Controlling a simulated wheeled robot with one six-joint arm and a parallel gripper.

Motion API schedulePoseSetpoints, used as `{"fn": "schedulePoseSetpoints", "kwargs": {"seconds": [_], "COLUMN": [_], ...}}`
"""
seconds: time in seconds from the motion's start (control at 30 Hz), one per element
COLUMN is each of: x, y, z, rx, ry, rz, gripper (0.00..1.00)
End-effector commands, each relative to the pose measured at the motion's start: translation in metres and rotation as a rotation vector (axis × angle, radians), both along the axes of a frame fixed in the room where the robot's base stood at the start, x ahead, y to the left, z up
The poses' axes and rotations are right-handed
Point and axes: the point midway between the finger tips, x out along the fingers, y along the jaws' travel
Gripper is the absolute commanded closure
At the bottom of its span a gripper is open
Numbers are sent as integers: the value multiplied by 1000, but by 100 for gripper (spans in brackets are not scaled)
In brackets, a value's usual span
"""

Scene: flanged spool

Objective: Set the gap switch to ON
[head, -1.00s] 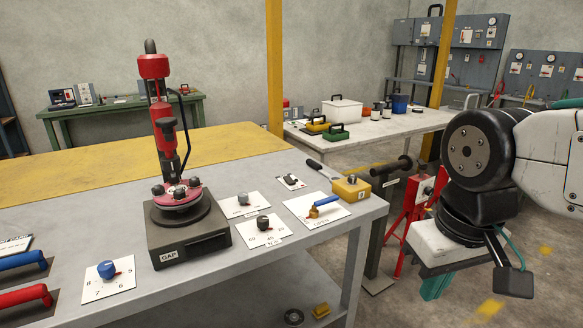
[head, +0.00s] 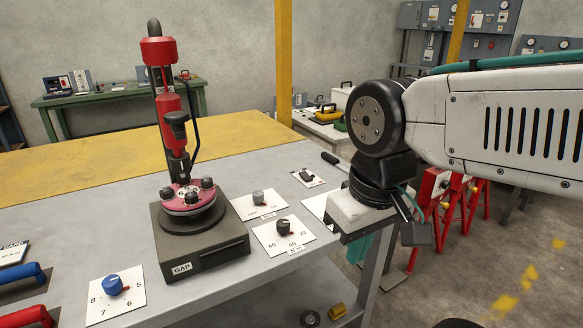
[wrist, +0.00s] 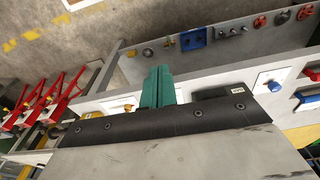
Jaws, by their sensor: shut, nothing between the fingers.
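A dark box labelled GAP (head: 200,245) stands on the grey bench, carrying a red turret and a tall red and black column. In the head view, a grey knob (head: 258,198) and a black knob (head: 283,227) sit on white plates right of it, and a small black switch (head: 307,177) sits on a plate farther back. Their small lettering is too blurred to tell which is the gap switch or its setting. My gripper (head: 354,258) is shut and empty, teal fingers pointing down by the bench's right edge. The fingers also show in the wrist view (wrist: 157,88).
A blue knob (head: 112,285) on a numbered plate and blue (head: 22,274) and red handles lie front left. Red stands (head: 470,215) are beyond the bench. Parts lie on the lower shelf (wrist: 230,50).

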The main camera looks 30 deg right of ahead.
Motion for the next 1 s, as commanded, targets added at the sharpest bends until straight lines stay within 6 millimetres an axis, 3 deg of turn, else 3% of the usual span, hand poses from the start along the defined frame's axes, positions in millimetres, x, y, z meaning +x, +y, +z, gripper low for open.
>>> {"fn": "schedulePoseSetpoints", "kwargs": {"seconds": [0.23, 0.37, 0.47, 0.7, 0.87, 1.0], "x": [4, 31, 73, 209, 302, 378], "y": [0, -3, -10, -46, -84, -126], "z": [3, 18, 36, 68, 64, 45], "rx": [0, -5, -13, -56, -101, -152], "ry": [-1, -6, -17, -65, -97, -121], "rz": [12, 87, 205, 570, 813, 1026], "gripper": [100, 100, 100, 100, 100, 100]}}
